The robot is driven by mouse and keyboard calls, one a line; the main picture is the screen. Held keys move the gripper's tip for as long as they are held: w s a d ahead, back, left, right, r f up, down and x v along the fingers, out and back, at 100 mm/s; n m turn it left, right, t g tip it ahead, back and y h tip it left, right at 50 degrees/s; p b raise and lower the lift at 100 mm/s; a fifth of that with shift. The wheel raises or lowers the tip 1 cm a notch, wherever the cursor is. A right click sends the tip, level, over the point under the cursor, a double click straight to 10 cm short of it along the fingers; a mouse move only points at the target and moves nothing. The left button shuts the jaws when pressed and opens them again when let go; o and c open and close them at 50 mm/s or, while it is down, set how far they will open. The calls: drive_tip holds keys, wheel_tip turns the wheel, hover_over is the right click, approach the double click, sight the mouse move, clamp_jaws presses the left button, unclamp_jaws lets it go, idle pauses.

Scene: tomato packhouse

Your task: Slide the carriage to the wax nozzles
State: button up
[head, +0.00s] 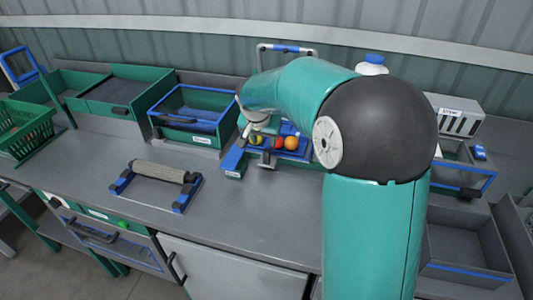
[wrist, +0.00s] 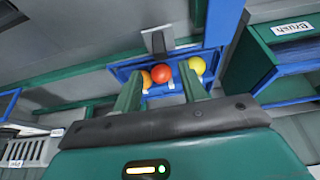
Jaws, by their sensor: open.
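The carriage (head: 300,152) looks like a blue tray on the bench, carrying red, yellow and orange tomatoes. It also shows in the wrist view (wrist: 122,72), with the tomatoes between and beyond my fingers. A grey T-shaped piece (head: 267,161) stands at its front; a grey plate (wrist: 158,42) shows beside the tray in the wrist view. My gripper (wrist: 160,80) is open, its two green fingers pointing at the carriage, with nothing visibly held. In the head view my arm hides part of the carriage. A grey arch with a blue middle (head: 287,48) stands behind; I cannot tell whether it holds the wax nozzles.
A blue-rimmed green bin (head: 208,142) stands left of the carriage; a "Brush" label (wrist: 292,28) shows on a green bin in the wrist view. A roller on blue supports (head: 158,172) lies front left. A grey slotted box (head: 452,118) stands right.

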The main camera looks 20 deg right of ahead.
sight(266, 151)
drive_tip(key=x, duration=0.9)
drive_tip(key=shift+f, duration=0.3)
clamp_jaws()
